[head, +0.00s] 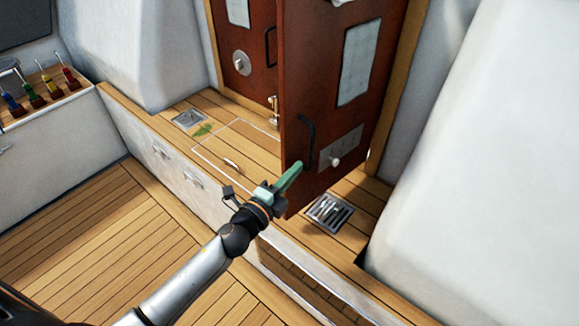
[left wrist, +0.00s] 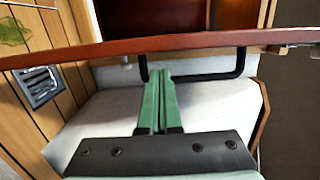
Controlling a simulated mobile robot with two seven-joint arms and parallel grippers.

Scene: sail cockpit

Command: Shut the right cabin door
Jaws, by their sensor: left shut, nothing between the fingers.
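The right cabin door (head: 300,100) is a red-brown panel standing open, swung out over the wooden step. It carries a black bar handle (head: 308,143), a pale sheet and a small white knob. My left gripper (head: 296,168) is shut and empty, its green fingers at the door's lower part near the handle's lower end. In the left wrist view the shut fingers (left wrist: 161,85) overlap the black handle (left wrist: 205,76) below the door's edge (left wrist: 110,48). I cannot tell whether they touch it. My right gripper is not in view.
The left cabin door (head: 256,70) stands behind, with a round fitting. Metal drain grates (head: 330,212) and a floor hatch lie on the wooden step. A white moulded wall (head: 480,180) fills the right side. A rack of coloured-handled levers (head: 45,85) is at left. The lower deck is clear.

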